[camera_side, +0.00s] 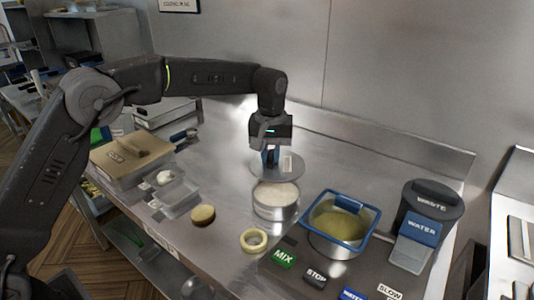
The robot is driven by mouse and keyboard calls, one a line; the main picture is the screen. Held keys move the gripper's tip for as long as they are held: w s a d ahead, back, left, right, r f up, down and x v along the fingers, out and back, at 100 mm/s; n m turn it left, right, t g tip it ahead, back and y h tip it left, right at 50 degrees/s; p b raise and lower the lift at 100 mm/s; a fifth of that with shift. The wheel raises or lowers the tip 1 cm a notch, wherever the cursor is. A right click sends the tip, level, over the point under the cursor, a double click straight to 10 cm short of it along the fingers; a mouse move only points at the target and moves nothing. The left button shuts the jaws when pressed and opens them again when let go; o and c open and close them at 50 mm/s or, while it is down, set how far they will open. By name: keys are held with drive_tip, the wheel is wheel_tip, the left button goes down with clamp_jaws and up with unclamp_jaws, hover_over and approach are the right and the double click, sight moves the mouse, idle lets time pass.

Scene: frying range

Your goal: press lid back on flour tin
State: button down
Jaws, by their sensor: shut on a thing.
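The flour tin (275,206) is a round, pale metal tin standing open on the steel counter, with white flour showing at its top. The lid (291,171) is a flat grey disc with a blue grip and a small white label. My gripper (270,150) points down and is shut on the lid's blue grip. It holds the lid above the tin, roughly over it, with the near edge of the lid close to the tin's rim. A gap seems to show between them. The fingertips are partly hidden against the blue grip.
A blue-rimmed basket (315,220) with yellowish contents stands right of the tin. A tape roll (254,241), a round yellow-topped item (203,215) and a clear tray (175,193) lie in front and left. A brown-lidded box (130,152) is at left.

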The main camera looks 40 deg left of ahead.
drive_tip(key=shift+f, duration=3.15)
drive_tip(key=shift+f, duration=0.2)
drive_tip(key=c, duration=0.5)
unclamp_jaws()
drive_tip(key=shift+r, duration=3.55)
drive_tip(key=shift+c, duration=0.2)
clamp_jaws()
